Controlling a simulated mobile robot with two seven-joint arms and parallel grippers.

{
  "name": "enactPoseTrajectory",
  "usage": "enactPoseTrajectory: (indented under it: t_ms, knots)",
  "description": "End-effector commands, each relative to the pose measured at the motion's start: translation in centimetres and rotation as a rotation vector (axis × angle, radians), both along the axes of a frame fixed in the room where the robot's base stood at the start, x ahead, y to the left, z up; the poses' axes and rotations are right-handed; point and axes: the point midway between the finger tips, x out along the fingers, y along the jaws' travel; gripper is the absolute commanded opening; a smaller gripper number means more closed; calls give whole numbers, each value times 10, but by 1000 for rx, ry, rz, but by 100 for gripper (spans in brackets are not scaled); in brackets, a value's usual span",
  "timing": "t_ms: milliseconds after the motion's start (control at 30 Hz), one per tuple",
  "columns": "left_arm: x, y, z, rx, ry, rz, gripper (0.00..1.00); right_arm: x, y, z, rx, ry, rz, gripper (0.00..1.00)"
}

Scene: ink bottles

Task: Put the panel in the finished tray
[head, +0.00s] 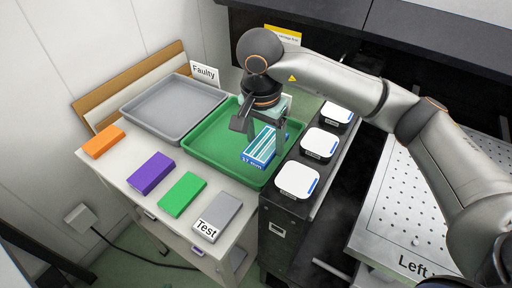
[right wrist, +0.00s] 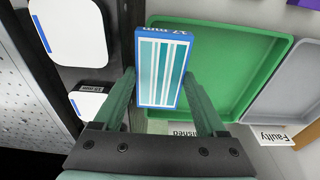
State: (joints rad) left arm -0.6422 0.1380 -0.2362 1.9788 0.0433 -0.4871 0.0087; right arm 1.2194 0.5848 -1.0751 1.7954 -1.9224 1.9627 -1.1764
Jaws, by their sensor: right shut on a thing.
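The panel (head: 259,148) is a blue block with white and teal stripes and a size mark on its edge. My right gripper (head: 268,136) is shut on it, over the front right part of the green tray (head: 205,149). In the right wrist view the panel (right wrist: 163,72) sits between the two fingers of the right gripper (right wrist: 163,95), with the green tray (right wrist: 235,72) behind it. Whether the panel touches the tray floor is unclear. The green tray's label is mostly hidden in the right wrist view. My left gripper is not in view.
A grey tray (head: 160,124) labelled "Faulty" stands left of the green tray. Orange (head: 104,142), purple (head: 150,173), green (head: 183,194) and grey "Test" (head: 217,217) blocks line the table front. Several white-topped items (head: 298,180) stand on the black cabinet at right.

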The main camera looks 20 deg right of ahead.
Motion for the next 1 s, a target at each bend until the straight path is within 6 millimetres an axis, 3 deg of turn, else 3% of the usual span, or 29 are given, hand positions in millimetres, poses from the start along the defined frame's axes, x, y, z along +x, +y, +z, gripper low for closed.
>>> enactPoseTrajectory:
  t_ms: [300, 567, 767, 1000]
  knots:
    - [0, 2, -1, 4, -1, 3, 0, 45, -2, -50, 1, 2, 2, 10]
    - [0, 4, -2, 5, 1, 5, 0, 57, -3, -65, -1, 2, 1, 10]
    - [-1, 4, 0, 6, 1, 6, 0, 55, -3, -92, -1, 2, 3, 10]
    - [-1, 4, -1, 7, 3, 6, 0, 56, -3, -93, 0, -1, 2, 10]
